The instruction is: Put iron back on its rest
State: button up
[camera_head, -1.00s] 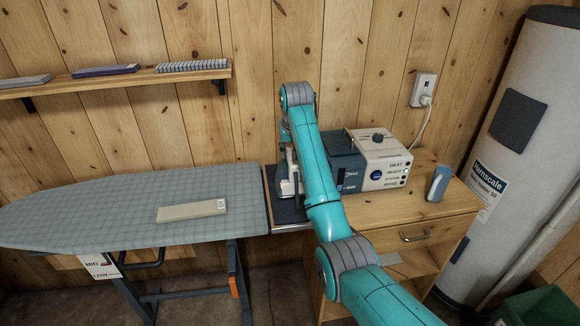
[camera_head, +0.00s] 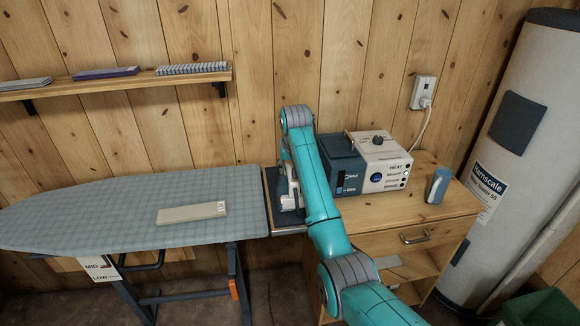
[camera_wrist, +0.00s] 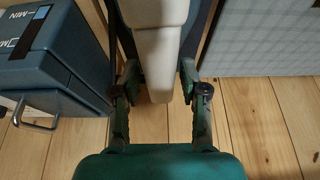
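The iron (camera_head: 287,191) is a pale, cream-coloured body over the dark rest plate (camera_head: 288,217), between the ironing board and the steam station. My arm partly hides it in the head view. In the wrist view, the iron's cream end (camera_wrist: 160,55) lies between the two fingers of my gripper (camera_wrist: 160,75), which close on it from both sides. The iron is low over the rest, and I cannot tell whether its sole touches. The fingertips are hidden in the head view.
The blue and cream steam station (camera_head: 383,163) stands close right of the iron on a wooden cabinet (camera_head: 440,207), beside a blue-grey cup (camera_head: 438,186). The checked ironing board (camera_head: 100,225) at left carries a beige block (camera_head: 191,212). A wall shelf (camera_head: 120,80) hangs above.

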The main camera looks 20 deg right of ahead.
jog(key=shift+r, duration=0.1)
jog(key=v, duration=1.2)
jog(key=shift+s, duration=0.15)
dwell(0.4)
